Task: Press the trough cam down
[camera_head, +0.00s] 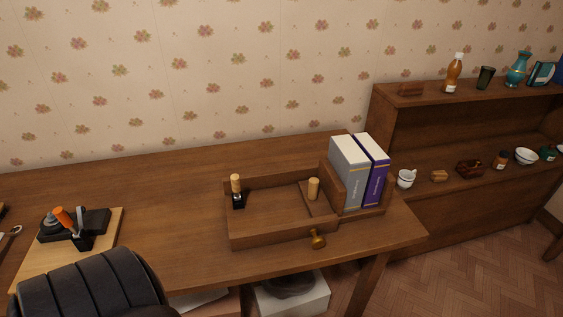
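A shallow wooden trough (270,237) stands on the desk, right of the middle. In its left end is a black piece (239,201) with a light wooden handle pointing up. A short wooden peg (313,188) stands upright near its right end, by a slanted wooden piece (319,206). A brass knob (318,239) is at the trough's front right corner. I cannot tell which of these parts is the cam, or whether it is raised or down. Neither of my grippers is in view.
White and purple books (350,172) stand upright at the trough's right end. A wooden board (105,245) with dark tools lies on the left of the desk (180,200). A filled shelf (440,120) stands at right.

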